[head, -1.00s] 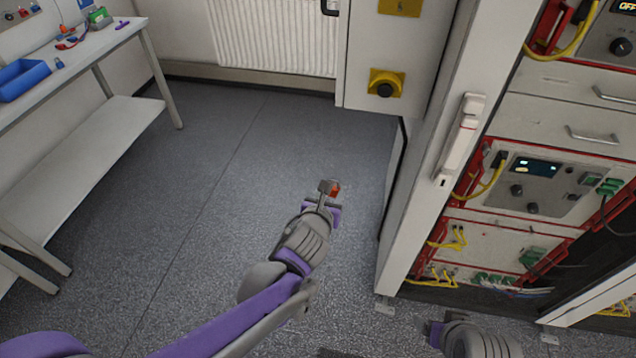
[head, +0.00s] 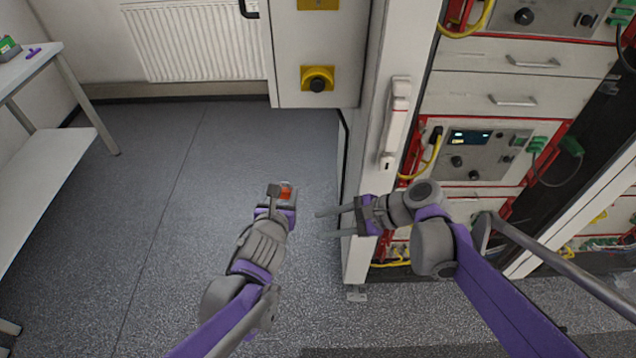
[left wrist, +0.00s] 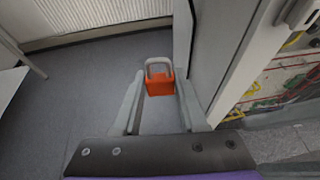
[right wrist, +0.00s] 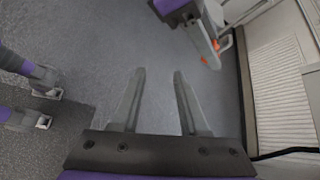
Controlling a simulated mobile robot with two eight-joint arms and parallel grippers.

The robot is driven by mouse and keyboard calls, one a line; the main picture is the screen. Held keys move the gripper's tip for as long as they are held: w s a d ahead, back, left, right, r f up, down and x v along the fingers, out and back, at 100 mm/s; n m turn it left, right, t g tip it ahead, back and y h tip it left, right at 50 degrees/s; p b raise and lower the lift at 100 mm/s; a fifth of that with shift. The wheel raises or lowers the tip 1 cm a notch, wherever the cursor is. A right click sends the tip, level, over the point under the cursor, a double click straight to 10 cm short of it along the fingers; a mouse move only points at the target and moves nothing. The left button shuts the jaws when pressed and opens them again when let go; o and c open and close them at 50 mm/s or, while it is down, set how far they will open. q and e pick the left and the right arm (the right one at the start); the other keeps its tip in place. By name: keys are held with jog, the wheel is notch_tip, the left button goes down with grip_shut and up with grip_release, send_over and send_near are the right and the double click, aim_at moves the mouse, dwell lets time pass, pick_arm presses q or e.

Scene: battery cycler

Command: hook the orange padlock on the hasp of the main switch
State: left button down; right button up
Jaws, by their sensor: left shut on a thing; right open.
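The orange padlock (head: 285,192) is held in my left gripper (head: 281,194), above the floor in front of the cabinet. In the left wrist view the padlock (left wrist: 160,84) sits between the fingertips with its grey shackle pointing away from the gripper. In the right wrist view it shows partly behind the left gripper's fingers. My right gripper (head: 328,223) is open and empty, to the right of the left gripper, its fingers pointing left towards it. A yellow plate with a black knob (head: 317,79) is on the grey box above. I cannot make out the hasp.
The cabinet door edge with its white handle (head: 395,122) stands right of the grippers. Racks with yellow and green cables (head: 480,150) are farther right. A white bench (head: 42,165) is at the left. The floor between is clear.

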jog(key=w+a+r+m+g+y, duration=0.1)
jog(key=w+a+r+m+y, duration=0.15)
jog(key=w+m+y, duration=0.55)
jog(key=w+a+n, duration=0.1)
jog(key=a, duration=1)
jog(key=shift+w+a+r+h, duration=0.25)
jog(key=shift+w+h, duration=0.05)
jog(key=shift+h, duration=0.1)
grip_shut()
jog(key=shift+w+d, duration=0.1)
dwell(0.5)
